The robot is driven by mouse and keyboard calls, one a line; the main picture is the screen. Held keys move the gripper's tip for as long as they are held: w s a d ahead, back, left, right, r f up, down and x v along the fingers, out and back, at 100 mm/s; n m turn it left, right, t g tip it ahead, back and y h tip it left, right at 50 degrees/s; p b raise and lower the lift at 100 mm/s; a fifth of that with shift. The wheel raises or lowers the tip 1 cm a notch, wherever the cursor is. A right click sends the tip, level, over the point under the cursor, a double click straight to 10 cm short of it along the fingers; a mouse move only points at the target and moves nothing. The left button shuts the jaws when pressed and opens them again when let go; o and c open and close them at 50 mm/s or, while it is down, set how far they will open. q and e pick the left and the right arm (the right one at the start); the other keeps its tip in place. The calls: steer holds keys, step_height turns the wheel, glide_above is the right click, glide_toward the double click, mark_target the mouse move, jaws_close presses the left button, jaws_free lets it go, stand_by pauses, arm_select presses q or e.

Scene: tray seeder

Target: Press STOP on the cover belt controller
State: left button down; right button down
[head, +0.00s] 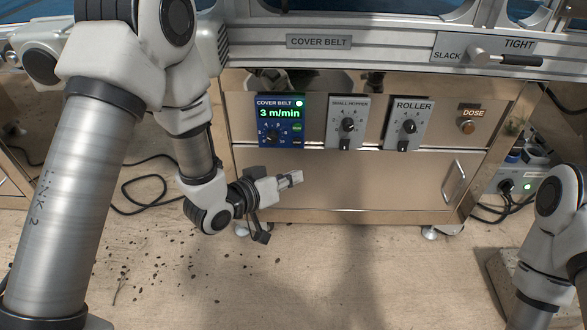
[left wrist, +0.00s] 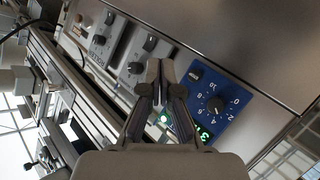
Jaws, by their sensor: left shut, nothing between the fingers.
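The blue cover belt controller (head: 281,121) is on the front of the metal cabinet. Its display reads 3 m/min in green, with a green lamp lit at its top right. A dial and a small green button sit below the display; I cannot make out a STOP label. My left gripper (head: 297,178) is shut and empty, below and in front of the controller, apart from it. In the left wrist view the controller (left wrist: 232,98) shows its numbered dial, and the shut fingers (left wrist: 160,66) cover part of it. My right gripper is out of view.
Right of the controller are the small hopper control (head: 347,122), the roller control (head: 407,124) and the dose button (head: 468,127). A slack/tight lever (head: 508,60) is above. A drawer handle (head: 453,181) is below. Cables lie on the floor at left.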

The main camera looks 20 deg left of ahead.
mark_target(297, 142)
arm_select(q)
steer(key=shift+w+f+b, duration=0.25)
steer(key=shift+f+b, duration=0.05)
steer(key=shift+f, duration=0.05)
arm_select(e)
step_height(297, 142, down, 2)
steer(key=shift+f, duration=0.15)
arm_select(q)
steer(key=w+a+p, duration=0.1)
steer(key=w+a, duration=0.1)
steer(key=w, duration=0.6)
steer(key=shift+w+a, duration=0.2)
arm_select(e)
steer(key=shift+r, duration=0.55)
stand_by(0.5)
arm_select(q)
steer(key=shift+w+a+p, duration=0.15)
steer(key=shift+w+p, duration=0.2)
steer(key=shift+w, duration=0.05)
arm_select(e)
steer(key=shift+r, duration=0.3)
